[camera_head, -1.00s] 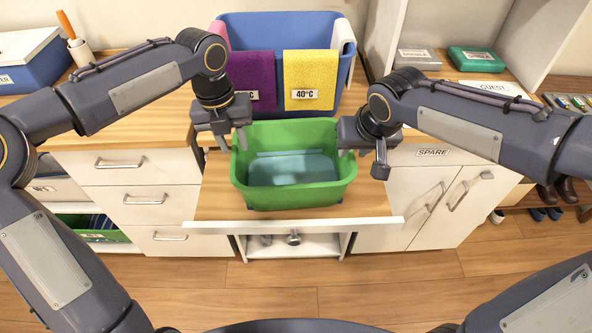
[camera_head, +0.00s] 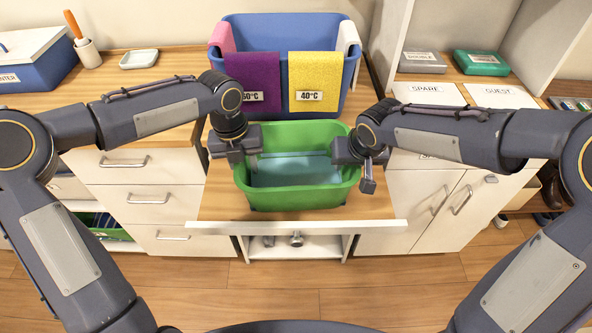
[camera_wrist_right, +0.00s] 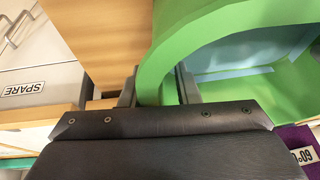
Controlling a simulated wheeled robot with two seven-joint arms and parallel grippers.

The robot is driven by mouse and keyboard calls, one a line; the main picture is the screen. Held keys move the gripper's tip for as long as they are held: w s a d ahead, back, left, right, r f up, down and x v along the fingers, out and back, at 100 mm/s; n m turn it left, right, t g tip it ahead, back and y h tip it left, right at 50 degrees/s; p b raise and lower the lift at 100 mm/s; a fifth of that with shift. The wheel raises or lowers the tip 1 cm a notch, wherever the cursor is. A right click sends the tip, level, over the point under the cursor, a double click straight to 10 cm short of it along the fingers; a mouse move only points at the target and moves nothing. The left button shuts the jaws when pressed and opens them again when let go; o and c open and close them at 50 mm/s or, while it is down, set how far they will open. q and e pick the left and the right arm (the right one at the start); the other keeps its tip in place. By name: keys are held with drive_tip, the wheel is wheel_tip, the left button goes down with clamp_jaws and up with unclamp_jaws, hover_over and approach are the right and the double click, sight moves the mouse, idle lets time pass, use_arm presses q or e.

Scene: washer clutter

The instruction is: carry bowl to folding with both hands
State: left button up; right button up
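The bowl is a green tub (camera_head: 300,199) with pale blue contents (camera_head: 296,170). It stands on a wooden pull-out board (camera_head: 222,205). My left gripper (camera_head: 243,165) is at the tub's left rim, with one finger inside; its outer finger is hard to make out. My right gripper (camera_head: 360,170) is at the right rim, with one finger hanging outside the wall. In the right wrist view its fingers (camera_wrist_right: 158,88) stand apart, one on each side of the green rim (camera_wrist_right: 152,70). I see no lifting of the tub. No place labelled folding shows.
A blue bin (camera_head: 285,32) with purple and yellow cloths stands close behind the tub. SPARE and GUEST papers (camera_head: 428,93) lie right. The floor in front is clear.

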use_arm(q)
clamp_jaws()
use_arm(e)
clamp_jaws()
drive_tip(key=shift+r, duration=0.1)
idle(0.8)
